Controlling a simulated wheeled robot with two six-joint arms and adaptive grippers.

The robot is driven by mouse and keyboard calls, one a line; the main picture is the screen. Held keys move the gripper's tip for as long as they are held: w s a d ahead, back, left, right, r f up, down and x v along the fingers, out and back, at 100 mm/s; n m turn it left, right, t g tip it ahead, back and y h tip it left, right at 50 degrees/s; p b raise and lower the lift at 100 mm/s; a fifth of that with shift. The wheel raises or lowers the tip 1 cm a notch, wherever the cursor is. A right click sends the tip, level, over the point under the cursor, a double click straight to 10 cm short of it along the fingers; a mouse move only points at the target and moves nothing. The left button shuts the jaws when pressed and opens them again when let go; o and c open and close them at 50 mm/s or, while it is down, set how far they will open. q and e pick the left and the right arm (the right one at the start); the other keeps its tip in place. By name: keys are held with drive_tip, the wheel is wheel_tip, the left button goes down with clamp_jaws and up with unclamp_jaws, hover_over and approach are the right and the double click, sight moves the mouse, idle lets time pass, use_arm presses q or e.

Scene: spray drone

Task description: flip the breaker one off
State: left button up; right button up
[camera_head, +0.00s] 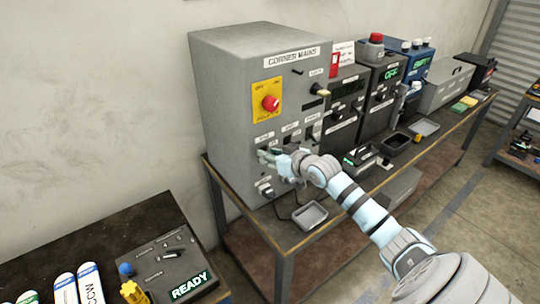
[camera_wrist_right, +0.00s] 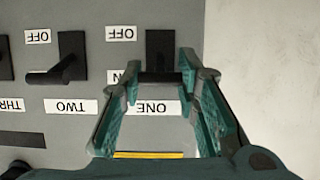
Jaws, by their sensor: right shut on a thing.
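The grey cabinet labelled CORNER MAINS (camera_head: 230,100) stands on the bench. My right gripper (camera_head: 268,156) is at the lower part of its front. In the right wrist view, which shows the labels upside down, my right gripper (camera_wrist_right: 160,76) has its green fingers on both sides of the black lever of breaker one (camera_wrist_right: 160,77) and is shut on it. The label ONE (camera_wrist_right: 155,107) shows between the fingers. The lever sits at the ON-label end of its slot, level with breaker two's lever (camera_wrist_right: 52,76). My left gripper is not in view.
Breaker three (camera_wrist_right: 5,70) is partly cut off at the wrist view's edge. A red knob on a yellow plate (camera_head: 270,103) sits higher on the cabinet. A small grey tray (camera_head: 310,215) lies on the bench below. Other equipment boxes (camera_head: 383,85) stand to the right.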

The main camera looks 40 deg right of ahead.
drive_tip(key=shift+s+f+t+b, duration=0.1)
drive_tip(key=shift+f+t+b, duration=0.3)
drive_tip(key=shift+b, duration=0.3)
drive_tip(key=shift+f+t+b, duration=0.6)
drive_tip(key=shift+t+b, duration=0.95)
drive_tip(key=shift+b, duration=1.05)
drive_tip(key=shift+f+t+b, duration=0.55)
drive_tip(key=shift+t+b, duration=0.95)
drive_tip(key=shift+b, duration=1.05)
drive_tip(key=shift+f+t+b, duration=0.6)
drive_tip(key=shift+t+b, duration=0.95)
drive_tip(key=shift+b, duration=1.05)
drive_tip(key=o, duration=1.2)
drive_tip(key=shift+w, duration=0.2)
drive_tip(key=v, duration=1.2)
drive_tip(key=shift+f, duration=0.1)
